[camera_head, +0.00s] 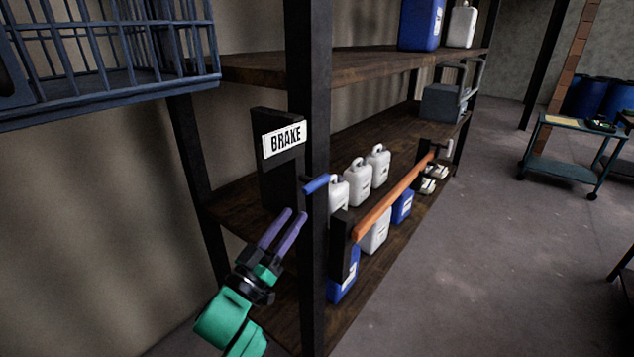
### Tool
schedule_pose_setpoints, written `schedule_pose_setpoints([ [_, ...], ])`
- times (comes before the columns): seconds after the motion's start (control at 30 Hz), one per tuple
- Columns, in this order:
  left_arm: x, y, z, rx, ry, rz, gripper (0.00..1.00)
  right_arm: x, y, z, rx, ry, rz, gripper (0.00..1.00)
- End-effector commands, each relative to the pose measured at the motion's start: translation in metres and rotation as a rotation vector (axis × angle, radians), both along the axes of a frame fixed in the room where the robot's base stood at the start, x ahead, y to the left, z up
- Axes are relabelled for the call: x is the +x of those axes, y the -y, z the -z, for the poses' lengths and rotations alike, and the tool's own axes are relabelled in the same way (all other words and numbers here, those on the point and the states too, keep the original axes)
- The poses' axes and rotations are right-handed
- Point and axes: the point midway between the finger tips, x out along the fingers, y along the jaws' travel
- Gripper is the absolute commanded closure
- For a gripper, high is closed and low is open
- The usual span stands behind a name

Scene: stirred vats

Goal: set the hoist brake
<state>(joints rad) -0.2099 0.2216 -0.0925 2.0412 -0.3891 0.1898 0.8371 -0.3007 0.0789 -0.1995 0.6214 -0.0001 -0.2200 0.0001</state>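A white label reading BRAKE (284,139) is fixed to a dark upright plate (279,182) on the left side of the shelf's front post. A short blue handle (316,184) sticks out near the post, below and right of the label; its mounting is hard to make out. My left gripper (295,213), with purple fingers on a green arm, points up towards the handle from below and left. Its fingers are apart with nothing between them, and it does not appear to touch the handle. My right gripper is not in view.
The dark shelf post (312,260) stands just right of my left gripper. An orange bar (393,197) runs along the shelf front. White jugs (358,183) stand on the shelf behind. A blue barred cage (110,50) hangs upper left. Open floor (480,270) lies right, with a green cart (565,150) beyond.

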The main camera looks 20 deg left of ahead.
Motion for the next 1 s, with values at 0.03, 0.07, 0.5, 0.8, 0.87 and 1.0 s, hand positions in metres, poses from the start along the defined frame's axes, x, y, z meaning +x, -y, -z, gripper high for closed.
schedule_pose_setpoints([
  [0.03,0.012,0.003,-0.012,-0.001,0.004,-0.001,0.60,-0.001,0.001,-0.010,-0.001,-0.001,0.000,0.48],
  [0.07,0.020,0.006,-0.016,-0.001,0.003,-0.001,0.60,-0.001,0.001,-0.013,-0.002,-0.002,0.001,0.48],
  [0.5,0.095,0.029,-0.041,0.000,-0.002,-0.001,0.60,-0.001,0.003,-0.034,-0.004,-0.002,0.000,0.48],
  [0.8,0.096,0.029,-0.040,0.001,-0.003,-0.001,0.83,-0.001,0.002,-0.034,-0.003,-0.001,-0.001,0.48],
  [0.87,0.096,0.029,-0.040,0.001,-0.003,-0.001,1.00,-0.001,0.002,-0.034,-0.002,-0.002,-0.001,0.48],
  [1.0,0.096,0.029,-0.040,0.001,-0.005,-0.002,1.00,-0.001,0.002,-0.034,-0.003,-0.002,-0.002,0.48],
])
